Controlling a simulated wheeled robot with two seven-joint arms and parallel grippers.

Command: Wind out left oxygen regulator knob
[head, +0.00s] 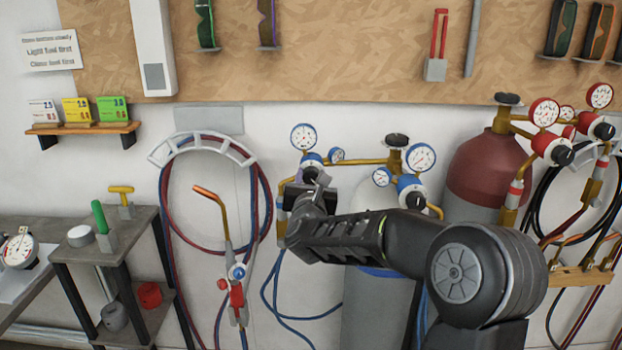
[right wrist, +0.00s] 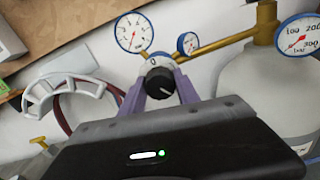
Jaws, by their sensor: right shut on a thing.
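The left oxygen regulator (head: 311,160) is a blue body with a large blue-rimmed gauge (head: 303,137) and a smaller one (head: 337,156), on a brass pipe from the grey cylinder's valve. Its black knob (right wrist: 160,82) faces the right wrist camera, with a white mark pointing to the lower right. My right gripper (right wrist: 160,92) has one purple finger on each side of the knob and is shut on it. In the head view the right gripper (head: 309,186) partly covers the knob. My left gripper is in neither view.
A second blue regulator (head: 409,186) is to the right, above my right forearm. A red cylinder (head: 484,168) with red regulators stands farther right. A torch (head: 237,272) and looped hoses hang to the left. A small shelf unit (head: 105,246) stands at left.

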